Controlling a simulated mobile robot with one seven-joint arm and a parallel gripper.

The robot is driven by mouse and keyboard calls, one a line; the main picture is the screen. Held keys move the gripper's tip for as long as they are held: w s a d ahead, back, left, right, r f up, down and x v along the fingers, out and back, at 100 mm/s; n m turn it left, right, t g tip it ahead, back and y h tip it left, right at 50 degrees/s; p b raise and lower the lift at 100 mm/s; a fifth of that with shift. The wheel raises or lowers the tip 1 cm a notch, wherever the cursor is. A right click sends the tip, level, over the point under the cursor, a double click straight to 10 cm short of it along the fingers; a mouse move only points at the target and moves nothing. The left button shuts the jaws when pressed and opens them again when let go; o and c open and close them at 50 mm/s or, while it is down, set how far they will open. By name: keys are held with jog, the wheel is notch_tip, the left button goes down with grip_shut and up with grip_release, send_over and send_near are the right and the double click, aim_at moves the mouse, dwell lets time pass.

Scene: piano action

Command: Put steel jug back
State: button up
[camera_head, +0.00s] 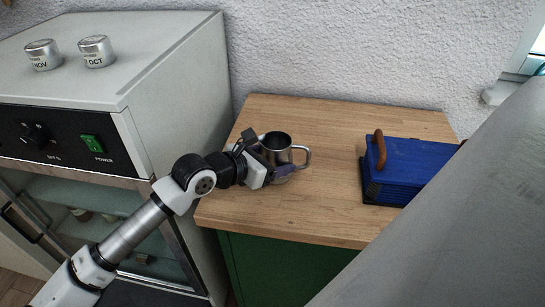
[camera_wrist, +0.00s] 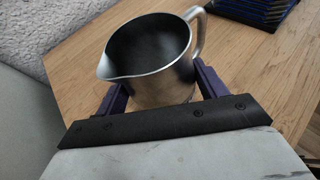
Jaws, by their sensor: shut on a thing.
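The steel jug (camera_head: 277,147) is a small shiny pitcher with a handle on its right side, over the left part of the wooden worktop. My gripper (camera_head: 276,174) reaches it from the lower left and is shut on its body. In the wrist view the jug (camera_wrist: 152,60) stands roughly upright between the two purple fingers of my gripper (camera_wrist: 160,92). Its spout points left and its handle is at the upper right. I see the dark inside of the jug. I cannot tell whether its base touches the wood.
The wooden worktop (camera_head: 335,205) sits on a green cabinet (camera_head: 270,265). A blue box with a brown handle (camera_head: 410,168) stands at its right. A grey cabinet with a green power switch (camera_head: 91,143) stands to the left, with two round tins (camera_head: 96,51) on top. The worktop's middle is clear.

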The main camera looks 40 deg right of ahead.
jog(key=shift+f+b, duration=0.15)
jog(key=shift+b, duration=0.2)
jog(key=o, duration=1.2)
jog(key=shift+r+p, duration=0.3)
jog(key=shift+p, duration=0.15)
jog(key=b+v, duration=0.3)
jog(key=v, duration=0.7)
jog(key=shift+a, duration=0.45)
jog(key=shift+a+r, duration=0.25)
jog(key=shift+a, duration=0.25)
jog(key=shift+r, duration=0.1)
